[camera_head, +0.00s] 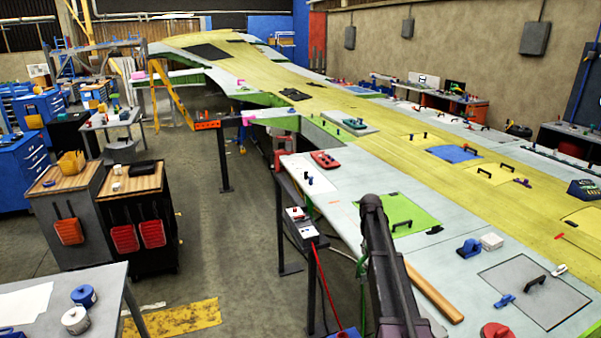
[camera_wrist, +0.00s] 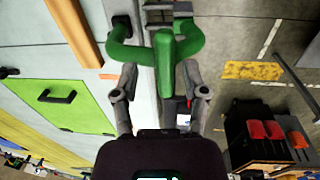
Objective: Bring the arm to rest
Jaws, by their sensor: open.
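My arm (camera_head: 385,260) reaches up from the bottom of the head view along the near edge of the long wing (camera_head: 404,122). My gripper (camera_wrist: 160,78) shows in the wrist view with its two fingers spread apart, and it is hidden in the head view. A thick green curved part (camera_wrist: 172,52) with a dark end lies between and beyond the fingertips, over the wing's edge. I cannot tell whether the fingers touch it. I see nothing clasped between them.
A wooden bar (camera_head: 433,291) lies on the wing right of my arm. A green panel with a black handle (camera_head: 401,214), a red tool (camera_head: 497,330) and a blue tool (camera_head: 468,248) are nearby. Dark cabinets (camera_head: 140,222) stand left. Open floor (camera_head: 225,260) lies between them and the wing.

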